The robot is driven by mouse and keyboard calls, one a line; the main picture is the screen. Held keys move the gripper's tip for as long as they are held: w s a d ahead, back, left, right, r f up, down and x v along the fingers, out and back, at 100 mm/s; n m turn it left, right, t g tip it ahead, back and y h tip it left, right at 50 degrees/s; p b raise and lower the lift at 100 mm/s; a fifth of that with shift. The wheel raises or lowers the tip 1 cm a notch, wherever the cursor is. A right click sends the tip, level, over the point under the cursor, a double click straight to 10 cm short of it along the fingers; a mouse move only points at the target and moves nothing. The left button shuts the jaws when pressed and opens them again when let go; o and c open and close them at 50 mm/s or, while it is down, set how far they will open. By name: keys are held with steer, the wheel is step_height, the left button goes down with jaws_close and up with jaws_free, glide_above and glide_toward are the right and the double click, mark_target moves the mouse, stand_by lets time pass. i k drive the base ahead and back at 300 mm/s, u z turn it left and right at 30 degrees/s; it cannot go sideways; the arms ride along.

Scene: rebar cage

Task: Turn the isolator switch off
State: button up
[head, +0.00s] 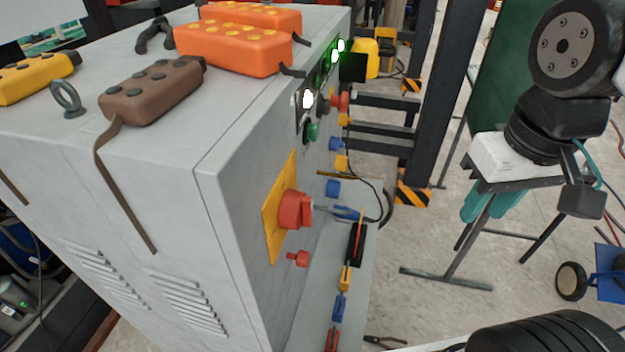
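The isolator switch is a red rotary knob (294,210) on a yellow plate (271,222), on the front face of the grey cabinet (240,150). The face is seen at a steep angle, so I cannot read the knob's position. My gripper (481,206) is at the right, well apart from the switch, below the dark wrist. Its teal fingers point down. They overlap in this view, and the gap between them cannot be made out. I see nothing held in them.
Orange and brown control pendants (235,47) lie on the cabinet top. A smaller red knob (298,259) sits below the switch. Green, red and blue buttons and lit lamps are farther along the face. A narrow ledge (318,300) with tools runs below. Black posts stand behind.

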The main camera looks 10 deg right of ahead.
mark_target(296, 208)
steer(key=k, duration=1)
steer(key=u, duration=1)
steer(key=i, duration=0.2)
